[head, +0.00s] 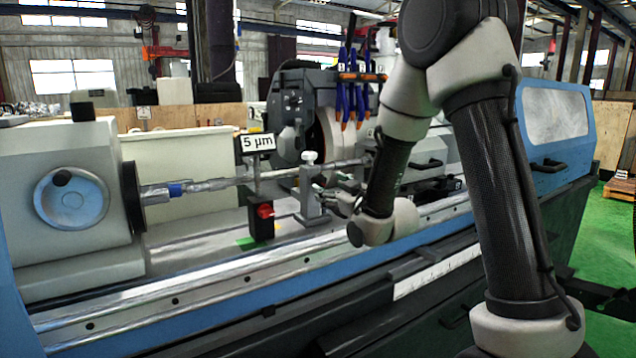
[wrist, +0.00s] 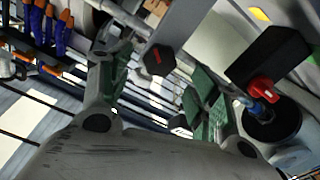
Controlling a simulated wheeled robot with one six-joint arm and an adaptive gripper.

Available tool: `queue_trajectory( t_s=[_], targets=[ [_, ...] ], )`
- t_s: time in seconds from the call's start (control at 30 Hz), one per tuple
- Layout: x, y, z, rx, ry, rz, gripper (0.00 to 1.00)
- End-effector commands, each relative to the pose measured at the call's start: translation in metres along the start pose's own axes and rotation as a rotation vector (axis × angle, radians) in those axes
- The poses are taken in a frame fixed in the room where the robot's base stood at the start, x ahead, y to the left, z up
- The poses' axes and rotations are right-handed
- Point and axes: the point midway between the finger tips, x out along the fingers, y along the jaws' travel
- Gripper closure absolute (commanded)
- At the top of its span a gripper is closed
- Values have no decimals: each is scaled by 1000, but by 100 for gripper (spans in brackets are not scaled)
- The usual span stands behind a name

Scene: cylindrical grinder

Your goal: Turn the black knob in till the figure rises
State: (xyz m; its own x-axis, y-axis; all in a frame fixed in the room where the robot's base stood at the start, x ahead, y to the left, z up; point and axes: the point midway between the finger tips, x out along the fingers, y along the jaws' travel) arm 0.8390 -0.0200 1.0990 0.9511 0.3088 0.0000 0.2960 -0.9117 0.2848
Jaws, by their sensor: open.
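The black knob (wrist: 158,60) is a dark hexagonal head with a small red mark, on the grey steady-rest stand. In the wrist view it lies between the lines of my two green-padded fingers, with space on both sides. My gripper (wrist: 157,82) is open and empty; I see no contact with the knob. In the head view my gripper (head: 336,196) is just right of the grey stand (head: 309,196), and I cannot make out the black knob there. The white readout sign (head: 257,142) shows 5 µm above the shaft.
A black box (head: 262,226) with a red switch (head: 265,211) stands left of the stand; the red switch also shows in the wrist view (wrist: 262,88). The long shaft (head: 225,183) runs behind.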

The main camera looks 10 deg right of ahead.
Motion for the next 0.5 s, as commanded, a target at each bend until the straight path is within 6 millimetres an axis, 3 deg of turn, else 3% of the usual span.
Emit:
queue_trajectory(
  t_s=[0.3,0.5],
  targets=[
    [52,0,0,3,1,0,38],
    [63,0,0,4,0,0,38]
  ],
)
